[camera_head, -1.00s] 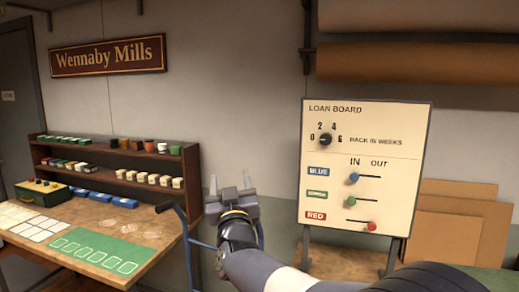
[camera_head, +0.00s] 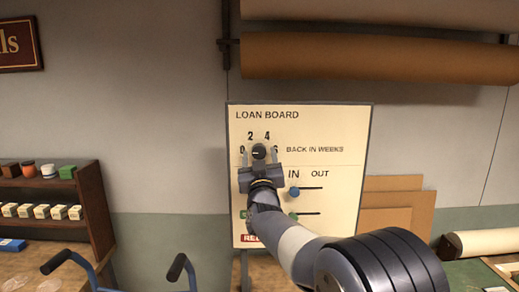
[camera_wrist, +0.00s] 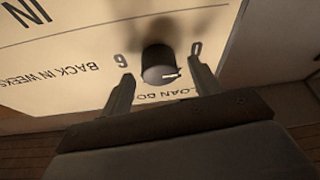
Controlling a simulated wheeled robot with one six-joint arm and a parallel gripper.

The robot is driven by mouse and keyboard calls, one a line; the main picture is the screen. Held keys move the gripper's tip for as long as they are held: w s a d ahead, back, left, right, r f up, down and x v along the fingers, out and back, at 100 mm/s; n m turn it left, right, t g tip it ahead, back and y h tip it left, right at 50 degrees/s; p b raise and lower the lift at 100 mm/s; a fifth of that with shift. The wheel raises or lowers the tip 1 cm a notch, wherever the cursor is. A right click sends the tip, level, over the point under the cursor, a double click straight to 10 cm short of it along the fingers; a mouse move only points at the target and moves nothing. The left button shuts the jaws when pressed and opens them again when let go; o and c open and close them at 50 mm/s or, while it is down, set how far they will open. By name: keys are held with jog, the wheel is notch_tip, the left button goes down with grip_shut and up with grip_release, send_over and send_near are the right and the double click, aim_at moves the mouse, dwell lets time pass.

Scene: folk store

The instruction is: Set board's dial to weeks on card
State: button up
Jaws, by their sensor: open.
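The loan board (camera_head: 340,125) is a cream panel facing me. Its dark round dial (camera_head: 259,151) sits among the numbers 0, 2, 4 and 6, beside the words "BACK IN WEEKS". The dial (camera_wrist: 158,66) also shows in the wrist view, upside down, and its white mark points right, roughly to the 0 side. My gripper (camera_head: 260,154) is open, with one finger on each side of the dial. In the wrist view gaps show between the dial and both fingers (camera_wrist: 160,88). No card with a number of weeks is readable here.
Below the dial, the blue slider knob (camera_head: 294,191) and green slider knob (camera_head: 294,216) are at the left of their slots. My arm hides the red slider. A wooden shelf (camera_head: 90,195) stands left and brown paper rolls (camera_head: 380,57) hang above.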

jog(key=shift+w+r, duration=0.2)
jog(key=shift+w, duration=0.35)
jog(key=shift+c, duration=0.6)
jog(key=c, duration=0.9)
jog(key=shift+o, duration=0.2)
